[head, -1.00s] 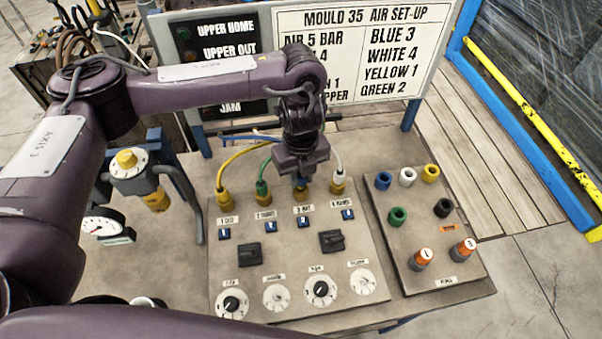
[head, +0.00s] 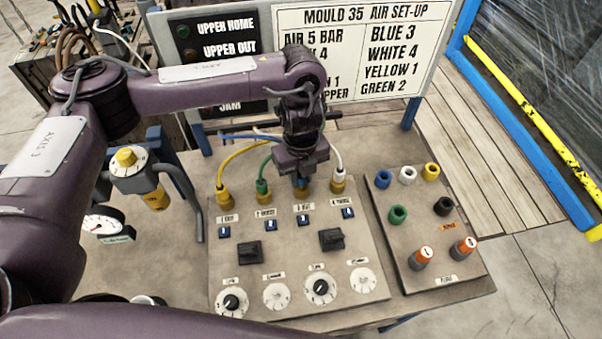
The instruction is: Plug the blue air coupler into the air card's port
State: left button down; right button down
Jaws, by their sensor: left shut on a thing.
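The air card (head: 290,225) is a tan panel on the bench with a row of brass ports along its back edge. My left gripper (head: 300,177) is shut on the blue air coupler (head: 300,184) above the third port (head: 301,194). Only a little blue shows below the fingers, touching or nearly touching the brass; I cannot tell if it is seated. A blue hose (head: 250,136) runs left from behind the gripper. Yellow (head: 222,192), green (head: 262,185) and white (head: 338,180) couplers stand in the other ports. My right gripper is out of view.
A sign (head: 355,50) behind the bench reads BLUE 3. A panel of coloured plugs (head: 425,225) lies on the right. A regulator with a yellow knob (head: 127,157) and a gauge (head: 103,224) are on the left. Hoses crowd both sides of the gripper.

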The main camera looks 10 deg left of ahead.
pick_arm(q)
jog(key=shift+f, duration=0.35)
dwell(0.3)
jog(key=c, duration=0.7)
grip_release()
jog(key=shift+c, duration=0.2)
jog(key=shift+r, duration=0.15)
notch_tip(320, 180, up, 7)
jog(key=p, duration=0.7)
jog(key=shift+r, duration=0.2)
jog(key=shift+f, duration=0.15)
